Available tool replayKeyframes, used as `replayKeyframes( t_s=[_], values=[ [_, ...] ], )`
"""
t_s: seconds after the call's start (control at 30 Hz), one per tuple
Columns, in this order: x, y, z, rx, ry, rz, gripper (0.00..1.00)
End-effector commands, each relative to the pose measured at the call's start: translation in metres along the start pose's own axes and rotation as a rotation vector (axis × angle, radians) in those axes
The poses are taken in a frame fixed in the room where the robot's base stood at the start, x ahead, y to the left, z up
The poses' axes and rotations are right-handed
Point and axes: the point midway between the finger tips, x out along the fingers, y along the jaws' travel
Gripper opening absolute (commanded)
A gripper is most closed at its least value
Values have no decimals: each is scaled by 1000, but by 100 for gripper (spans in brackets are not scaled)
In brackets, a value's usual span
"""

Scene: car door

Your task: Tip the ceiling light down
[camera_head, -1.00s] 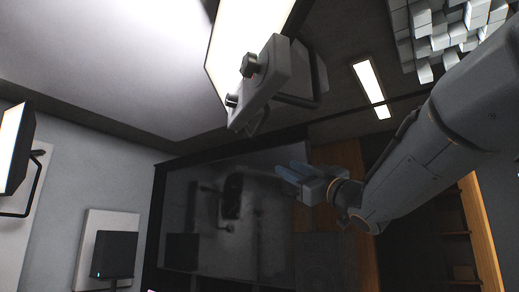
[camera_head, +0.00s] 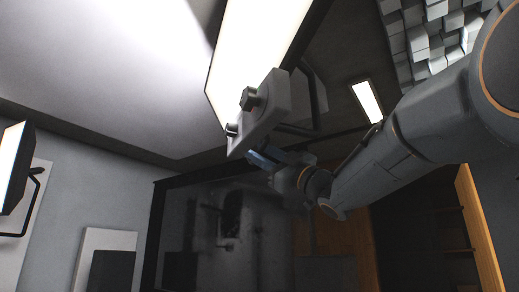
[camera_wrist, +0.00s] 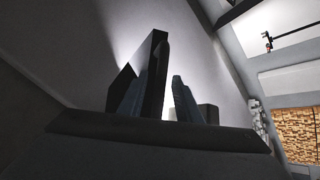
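The ceiling light is a bright white panel (camera_head: 250,50) with a dark frame, tilted under the ceiling at top centre of the head view. A grey housing (camera_head: 268,112) with two dark knobs and a dark bracket hangs at its lower end. My gripper (camera_head: 255,157) is just below the housing's lower edge. Contact cannot be told.
Another lit lamp (camera_head: 14,160) on a bracket stands at the left wall. A small ceiling strip light (camera_head: 367,101) and grey block panels (camera_head: 430,35) are at upper right. A large dark glossy panel (camera_head: 210,235) fills the lower middle. Wooden shelving (camera_head: 475,225) is at right.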

Motion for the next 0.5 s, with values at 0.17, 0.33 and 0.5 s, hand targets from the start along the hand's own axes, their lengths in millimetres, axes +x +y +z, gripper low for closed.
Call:
replayKeyframes(
  t_s=[0.17, 0.33, 0.5],
  values=[
    [0, 0, 0, 0, 0, 0, 31],
    [0, 0, 0, 0, 0, 0, 9],
    [0, 0, 0, 0, 0, 0, 0]
  ],
)
